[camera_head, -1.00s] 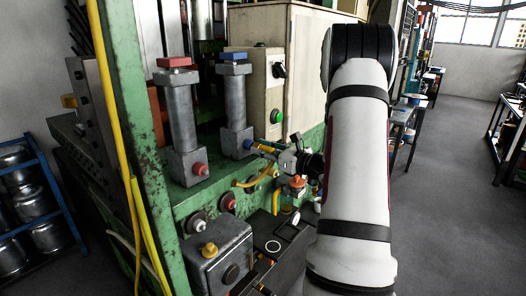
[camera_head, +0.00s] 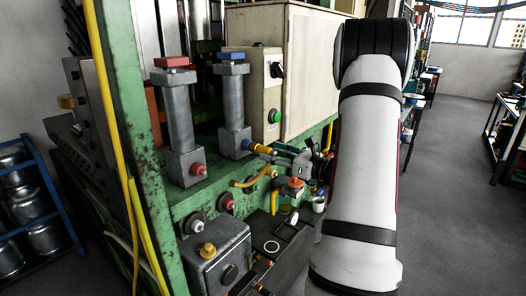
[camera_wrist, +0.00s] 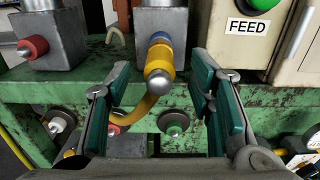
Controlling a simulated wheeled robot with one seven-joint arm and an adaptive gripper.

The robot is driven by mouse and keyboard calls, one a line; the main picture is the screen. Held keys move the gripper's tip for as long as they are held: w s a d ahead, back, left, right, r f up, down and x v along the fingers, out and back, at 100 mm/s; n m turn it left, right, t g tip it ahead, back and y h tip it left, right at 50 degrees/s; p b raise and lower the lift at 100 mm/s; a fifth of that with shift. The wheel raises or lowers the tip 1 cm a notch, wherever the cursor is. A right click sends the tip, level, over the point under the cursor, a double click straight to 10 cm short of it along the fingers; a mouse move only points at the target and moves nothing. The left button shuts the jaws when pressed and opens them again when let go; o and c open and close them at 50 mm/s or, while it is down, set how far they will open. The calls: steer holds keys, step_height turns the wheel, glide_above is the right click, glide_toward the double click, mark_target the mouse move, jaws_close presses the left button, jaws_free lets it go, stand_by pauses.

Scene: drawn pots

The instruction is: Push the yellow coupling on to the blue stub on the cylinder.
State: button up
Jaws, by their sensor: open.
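The yellow coupling (camera_head: 262,149) sits on the end of the blue stub (camera_head: 248,145), which sticks out of the base of the grey cylinder (camera_head: 234,105) with the blue cap. In the wrist view the coupling (camera_wrist: 159,58) is in line with the stub (camera_wrist: 159,37), and a blue band shows behind it. How deep it sits is hidden. A rounded silver end (camera_wrist: 158,83) faces me. My gripper (camera_wrist: 163,100) is open, its teal pads apart on either side of the view with clear gaps to the coupling. In the head view my gripper (camera_head: 286,160) is right of the coupling.
A second cylinder (camera_head: 179,115) with a red cap and red stub (camera_head: 198,169) stands to the left. A yellow hose (camera_wrist: 140,113) curves below the coupling. The cream control box (camera_head: 290,70) is behind. A grey box (camera_head: 217,254) and several fittings lie below.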

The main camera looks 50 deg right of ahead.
steer(key=s, duration=0.6)
steer(key=shift+s+d, duration=0.25)
steer(key=shift+s, duration=0.05)
